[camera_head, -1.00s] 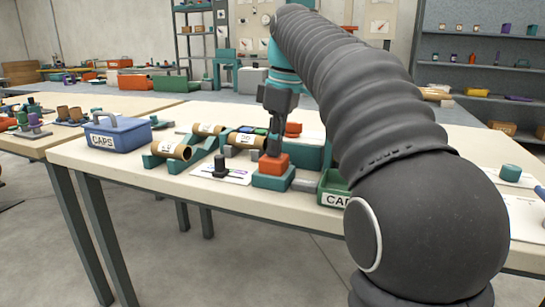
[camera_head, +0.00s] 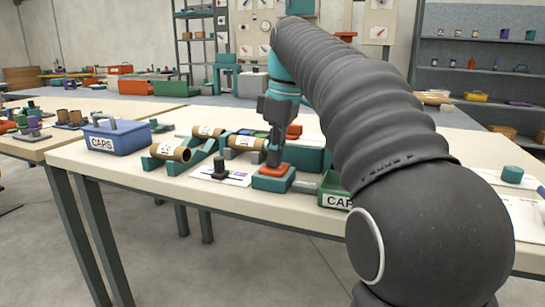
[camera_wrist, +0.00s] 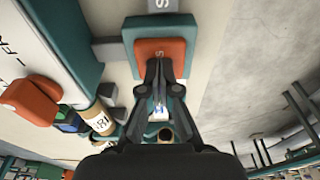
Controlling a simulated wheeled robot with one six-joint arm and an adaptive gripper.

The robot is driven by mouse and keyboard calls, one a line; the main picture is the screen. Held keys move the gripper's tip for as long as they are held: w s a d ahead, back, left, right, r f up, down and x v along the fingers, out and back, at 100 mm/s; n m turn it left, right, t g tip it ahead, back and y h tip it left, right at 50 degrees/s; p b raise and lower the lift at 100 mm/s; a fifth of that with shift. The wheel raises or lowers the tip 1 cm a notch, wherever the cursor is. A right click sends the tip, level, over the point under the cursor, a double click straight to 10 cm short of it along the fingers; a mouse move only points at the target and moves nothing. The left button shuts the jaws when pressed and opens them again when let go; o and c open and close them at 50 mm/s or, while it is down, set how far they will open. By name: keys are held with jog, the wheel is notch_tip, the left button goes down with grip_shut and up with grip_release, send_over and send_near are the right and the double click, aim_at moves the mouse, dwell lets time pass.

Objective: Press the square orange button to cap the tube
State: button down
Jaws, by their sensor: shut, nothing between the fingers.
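The square orange button (camera_head: 282,170) sits on a teal base (camera_head: 274,183) near the table's front edge. In the wrist view the button (camera_wrist: 147,48) fills the space just ahead of my fingers. My gripper (camera_head: 273,163) is shut and empty, pointing down with its tips on the button's top. The button stands low in its base. Cardboard tubes with white labels (camera_head: 171,152) (camera_head: 247,142) lie in teal cradles to the left. Whether a tube bears a cap I cannot tell.
A blue CAPS box (camera_head: 117,138) stands at the table's left. A green CAPS bin (camera_head: 333,188) is right of the button, partly behind my arm. A larger teal block with an orange top (camera_head: 312,155) stands behind.

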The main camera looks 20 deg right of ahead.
notch_tip(320, 180, up, 6)
jog(key=p, duration=0.5)
jog(key=shift+f, duration=0.25)
jog(key=shift+r, duration=1.25)
jog(key=shift+s, duration=0.1)
jog(key=s+f+m+t+h, duration=0.1)
jog(key=s+f+m+t, duration=0.3)
jog(key=s+f+m, duration=0.6)
jog(key=s+f, duration=1.2)
jog(key=f, duration=0.2)
jog(key=shift+s+a+f+m+t, duration=0.15)
jog(key=shift+s+f+m+t, duration=0.15)
jog(key=shift+s+m, duration=0.1)
